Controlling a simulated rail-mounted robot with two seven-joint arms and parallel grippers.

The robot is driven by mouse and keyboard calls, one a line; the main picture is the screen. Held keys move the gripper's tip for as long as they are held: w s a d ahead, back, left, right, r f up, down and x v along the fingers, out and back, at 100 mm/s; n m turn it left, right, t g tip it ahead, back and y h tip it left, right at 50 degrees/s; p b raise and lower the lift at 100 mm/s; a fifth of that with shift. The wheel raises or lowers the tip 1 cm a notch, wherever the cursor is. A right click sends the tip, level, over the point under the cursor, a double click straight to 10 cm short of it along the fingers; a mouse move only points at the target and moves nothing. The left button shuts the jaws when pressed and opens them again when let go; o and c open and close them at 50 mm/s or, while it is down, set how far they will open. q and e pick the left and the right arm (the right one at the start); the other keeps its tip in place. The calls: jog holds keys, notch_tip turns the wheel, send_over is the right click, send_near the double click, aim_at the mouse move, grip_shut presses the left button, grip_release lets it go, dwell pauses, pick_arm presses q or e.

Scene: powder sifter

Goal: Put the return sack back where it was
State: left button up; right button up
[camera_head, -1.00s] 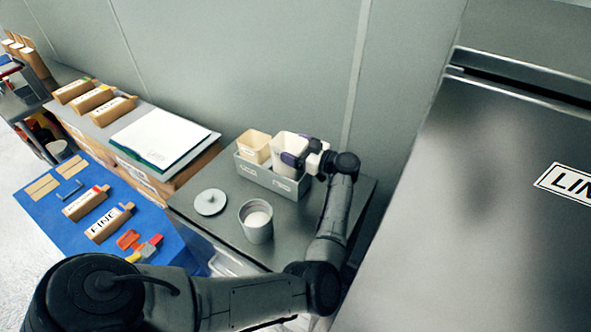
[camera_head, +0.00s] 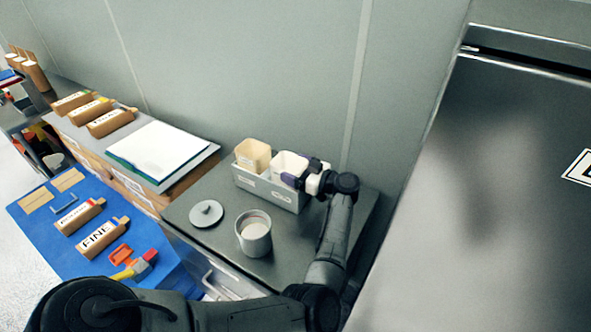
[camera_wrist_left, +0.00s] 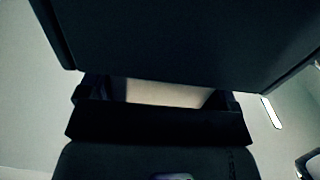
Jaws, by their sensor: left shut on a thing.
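A white open-topped container (camera_head: 287,162), perhaps the return sack, is in the right part of a grey two-place holder (camera_head: 268,191) on the grey worktop. Its lower part is hidden by the holder wall, so I cannot tell whether it rests on the bottom. My left gripper (camera_head: 300,180) is shut on its right side. In the left wrist view, a pale surface (camera_wrist_left: 160,92) shows between the dark gripper parts. A tan open-topped container (camera_head: 252,154) stands beside it in the holder's left part. My right gripper is out of view.
On the worktop are an open grey pot (camera_head: 254,240) with pale contents and a round grey lid (camera_head: 206,213). Paper-brown packs, one labelled FINE (camera_head: 100,236), lie on a blue mat (camera_head: 40,236). A large metal cabinet (camera_head: 510,180) stands at right.

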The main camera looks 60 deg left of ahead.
pick_arm(q)
jog(key=o, duration=1.1)
jog(key=shift+f, duration=0.15)
jog(key=shift+r, duration=0.25)
jog(key=shift+v, duration=2.05)
